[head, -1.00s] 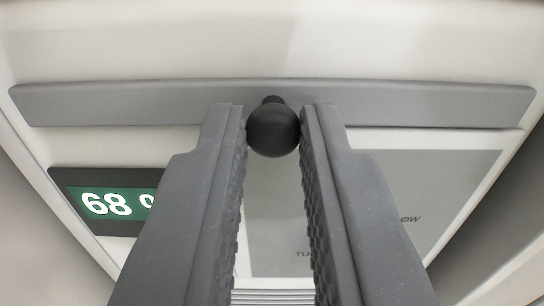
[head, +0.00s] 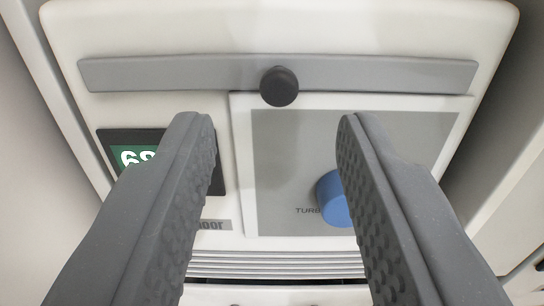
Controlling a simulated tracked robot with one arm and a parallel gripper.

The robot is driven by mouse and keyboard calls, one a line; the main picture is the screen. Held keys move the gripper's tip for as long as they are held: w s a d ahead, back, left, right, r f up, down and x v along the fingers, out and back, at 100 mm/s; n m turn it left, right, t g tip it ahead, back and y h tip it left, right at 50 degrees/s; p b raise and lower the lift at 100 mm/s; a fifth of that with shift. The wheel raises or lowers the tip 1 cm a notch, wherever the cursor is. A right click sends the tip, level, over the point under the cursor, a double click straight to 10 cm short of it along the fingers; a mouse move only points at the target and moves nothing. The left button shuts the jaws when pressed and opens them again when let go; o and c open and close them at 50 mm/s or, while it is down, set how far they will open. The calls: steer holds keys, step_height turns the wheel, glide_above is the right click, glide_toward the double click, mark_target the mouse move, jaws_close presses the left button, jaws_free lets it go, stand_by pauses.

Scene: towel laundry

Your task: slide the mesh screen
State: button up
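A round black knob (head: 279,86) sits near the middle of a long grey bar (head: 180,73) on the front of a white machine. No mesh is visible on the bar, so I cannot tell if it is part of the mesh screen. My gripper (head: 277,120) is open and empty. Its two dark grey fingers are wide apart, with tips below the knob in the picture and to either side of it. The fingers appear clear of the knob.
A green percent display (head: 138,158) is partly hidden behind the left finger. A grey panel (head: 300,150) with a blue dial (head: 332,200) lies right of centre, the dial partly hidden. Slatted vents (head: 275,264) run below. Machine walls flank both sides.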

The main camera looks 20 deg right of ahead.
steer(key=p+v, duration=0.1)
steer(key=v, duration=0.7)
steer(key=shift+s, duration=0.35)
steer(key=shift+a, duration=0.2)
